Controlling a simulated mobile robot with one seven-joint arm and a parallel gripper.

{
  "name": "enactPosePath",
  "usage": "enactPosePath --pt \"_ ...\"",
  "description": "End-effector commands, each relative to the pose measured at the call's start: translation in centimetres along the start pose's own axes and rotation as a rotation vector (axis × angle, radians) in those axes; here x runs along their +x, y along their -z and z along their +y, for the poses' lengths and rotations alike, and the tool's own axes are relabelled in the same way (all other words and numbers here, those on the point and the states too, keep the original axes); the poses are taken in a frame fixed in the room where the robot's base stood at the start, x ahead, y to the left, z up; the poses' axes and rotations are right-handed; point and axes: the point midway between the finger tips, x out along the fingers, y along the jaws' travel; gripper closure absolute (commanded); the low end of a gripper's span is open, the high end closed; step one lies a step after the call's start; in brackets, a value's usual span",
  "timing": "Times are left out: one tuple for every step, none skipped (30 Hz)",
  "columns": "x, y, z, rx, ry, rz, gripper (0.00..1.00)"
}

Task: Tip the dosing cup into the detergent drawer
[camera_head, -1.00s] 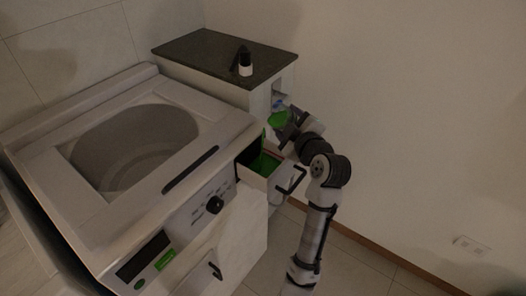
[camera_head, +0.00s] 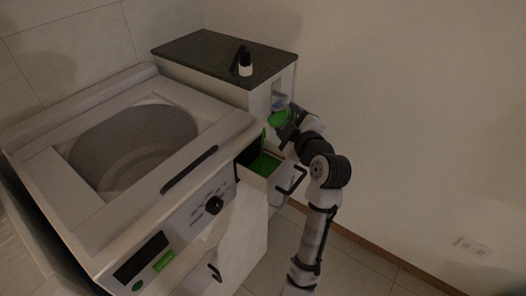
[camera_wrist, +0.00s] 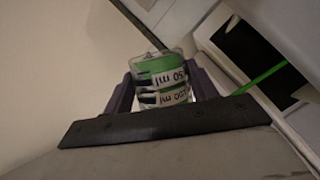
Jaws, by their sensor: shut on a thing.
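The dosing cup (camera_wrist: 162,82) is clear, with green in it and "50 ml" markings that read upside down in the wrist view. My gripper (camera_wrist: 162,92) is shut on it, one purple finger on each side. Green shows inside the drawer. A thin green strip (camera_wrist: 260,80) crosses beside a dark opening in the wrist view; I cannot tell what it is.
The white washing machine (camera_head: 190,170) has a knob (camera_head: 214,205) and a round top opening. Behind it stands a cabinet with a dark top (camera_head: 215,55), holding a small black-and-white bottle (camera_head: 245,66). A bare wall is at right.

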Motion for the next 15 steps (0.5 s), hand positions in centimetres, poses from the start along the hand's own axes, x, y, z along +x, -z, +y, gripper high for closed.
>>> enactPosePath --pt "-0.02 0.03 0.04 -0.006 -0.003 0.001 0.72" --pt "-0.02 0.04 0.05 -0.008 -0.004 0.002 0.72" --pt "-0.02 0.05 0.07 -0.012 -0.005 0.002 0.72" --pt "-0.02 0.06 0.08 -0.015 -0.006 0.002 0.72" --pt "-0.03 0.07 0.08 -0.018 -0.007 0.003 0.72" --pt "-0.03 0.08 0.1 -0.022 -0.009 0.003 0.72" --pt "-0.03 0.09 0.11 -0.024 -0.01 0.003 0.72" --pt "-0.03 0.1 0.12 -0.027 -0.011 0.004 0.72" --pt "-0.04 0.11 0.13 -0.03 -0.012 0.004 0.72" --pt "-0.04 0.12 0.14 -0.033 -0.013 0.004 0.72" --pt "-0.04 0.13 0.15 -0.035 -0.014 0.004 0.72" --pt "-0.04 0.14 0.16 -0.039 -0.015 0.005 0.72" --pt "-0.05 0.15 0.18 -0.042 -0.016 0.005 0.72" --pt "-0.05 0.16 0.18 -0.044 -0.017 0.005 0.72" --pt "-0.05 0.17 0.2 -0.048 -0.018 0.006 0.72"
